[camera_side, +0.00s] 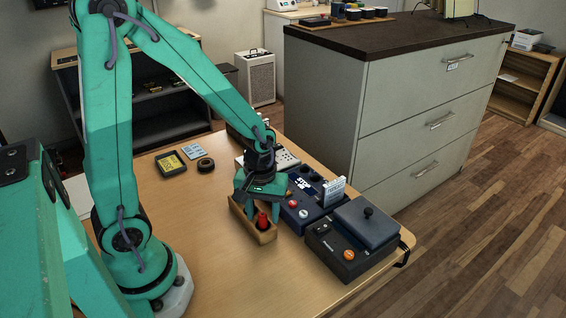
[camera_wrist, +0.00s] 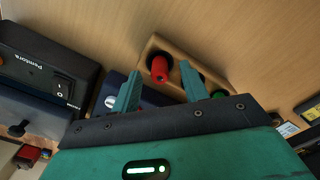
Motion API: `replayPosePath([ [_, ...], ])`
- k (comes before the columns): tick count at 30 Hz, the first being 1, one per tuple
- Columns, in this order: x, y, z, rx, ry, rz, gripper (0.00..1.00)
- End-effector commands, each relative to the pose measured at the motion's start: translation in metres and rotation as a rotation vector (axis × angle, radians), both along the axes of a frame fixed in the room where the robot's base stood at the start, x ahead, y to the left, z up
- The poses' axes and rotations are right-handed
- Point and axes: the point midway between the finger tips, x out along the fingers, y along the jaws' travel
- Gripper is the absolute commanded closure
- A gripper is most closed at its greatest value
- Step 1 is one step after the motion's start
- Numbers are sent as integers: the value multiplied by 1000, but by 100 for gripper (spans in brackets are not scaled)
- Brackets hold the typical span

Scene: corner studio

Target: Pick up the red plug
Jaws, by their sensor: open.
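The red plug (camera_wrist: 159,69) stands in a hole of a wooden block (camera_wrist: 151,44) in the wrist view. It also shows in the side view (camera_side: 262,221), upright at the near end of the block (camera_side: 268,237). My gripper (camera_wrist: 158,88) is open, with one teal finger to the left of the plug and the other to its right. In the side view my gripper (camera_side: 262,210) is low over the block, pointing down. I cannot tell whether a finger touches the plug. A green thing (camera_wrist: 218,94) in the block is partly hidden behind the right finger.
A dark box with an orange knob (camera_side: 348,254) and a blue box with a red button (camera_side: 299,205) stand right of the block. A yellow-faced meter (camera_side: 171,163) and a black tape roll (camera_side: 206,165) lie behind. The table (camera_side: 200,240) is clear left of the block.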

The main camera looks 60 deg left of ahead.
Motion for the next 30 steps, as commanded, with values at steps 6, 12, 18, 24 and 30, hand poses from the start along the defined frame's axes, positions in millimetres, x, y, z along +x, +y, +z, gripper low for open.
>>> replayPosePath([
  [6,-1,0,-12,0,1,0,56],
  [12,0,0,-12,0,0,0,56],
  [18,0,0,-12,0,0,0,56],
  [24,0,0,-12,0,0,0,71],
  [30,0,0,-12,0,0,0,100],
])
